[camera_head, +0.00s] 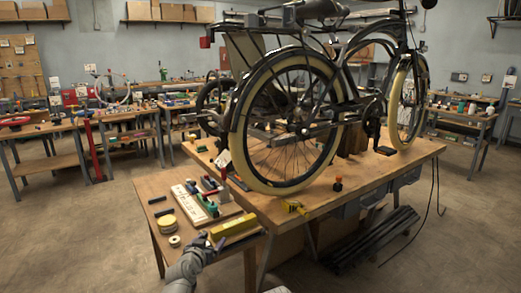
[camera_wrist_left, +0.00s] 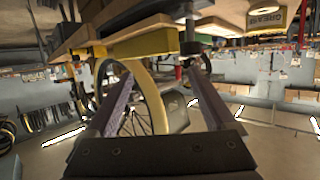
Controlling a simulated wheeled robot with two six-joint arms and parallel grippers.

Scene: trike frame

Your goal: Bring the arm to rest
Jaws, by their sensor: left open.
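My left arm comes in from the bottom of the head view, with the left gripper (camera_head: 212,243) by the front edge of the small wooden side table (camera_head: 150,215). In the left wrist view the two dark fingers of the left gripper (camera_wrist_left: 160,88) stand wide apart with nothing held between them. A yellow block-like item (camera_head: 233,226) lies on the side table just beyond the fingers; I cannot tell whether they touch it. My right gripper does not show.
A trike frame with cream tyres (camera_head: 290,122) stands on the large wooden workbench (camera_head: 395,165). Tape rolls (camera_head: 168,222) and hand tools lie on the side table. Dark bars (camera_head: 370,240) lie low beneath the workbench. Open floor (camera_head: 60,230) is at the left.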

